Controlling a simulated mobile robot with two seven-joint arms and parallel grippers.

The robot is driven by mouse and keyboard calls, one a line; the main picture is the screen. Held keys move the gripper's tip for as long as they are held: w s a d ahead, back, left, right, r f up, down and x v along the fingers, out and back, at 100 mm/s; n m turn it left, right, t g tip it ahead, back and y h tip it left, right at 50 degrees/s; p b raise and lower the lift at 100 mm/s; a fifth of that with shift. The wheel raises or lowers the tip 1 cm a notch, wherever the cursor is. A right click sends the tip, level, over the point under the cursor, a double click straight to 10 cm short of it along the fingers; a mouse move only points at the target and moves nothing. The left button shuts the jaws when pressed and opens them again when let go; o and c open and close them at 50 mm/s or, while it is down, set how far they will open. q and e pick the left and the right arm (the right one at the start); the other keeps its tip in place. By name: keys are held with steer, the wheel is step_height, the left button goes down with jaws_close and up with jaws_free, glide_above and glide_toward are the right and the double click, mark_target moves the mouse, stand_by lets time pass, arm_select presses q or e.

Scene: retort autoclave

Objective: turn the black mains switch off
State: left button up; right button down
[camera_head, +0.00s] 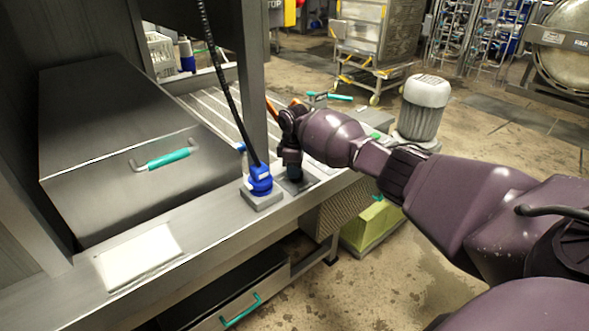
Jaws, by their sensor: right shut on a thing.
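My right arm comes in from the right, and its gripper (292,174) points down at a dark plate (299,187) on the front ledge of the steel bench. The gripper is shut on the black mains switch at that plate. The fingers and wrist cover most of the switch, so its turned position cannot be told. My left gripper is out of view.
A blue plug-like fitting (260,180) with a black cable stands on the ledge just left of my gripper, near a steel post (252,80). A steel box (125,150) with a teal handle fills the left. A grey motor (422,107) stands behind my forearm.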

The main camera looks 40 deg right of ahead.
steer(key=shift+n, duration=0.4)
steer(key=c, duration=1.1)
jaws_free()
steer(key=shift+r, duration=0.1)
steer(key=shift+r, duration=0.35)
step_height(320, 180, up, 8)
steer(key=shift+r+p, duration=0.15)
steer(key=shift+p, duration=0.75)
steer(key=shift+r, duration=0.8)
steer(key=shift+s, duration=0.1)
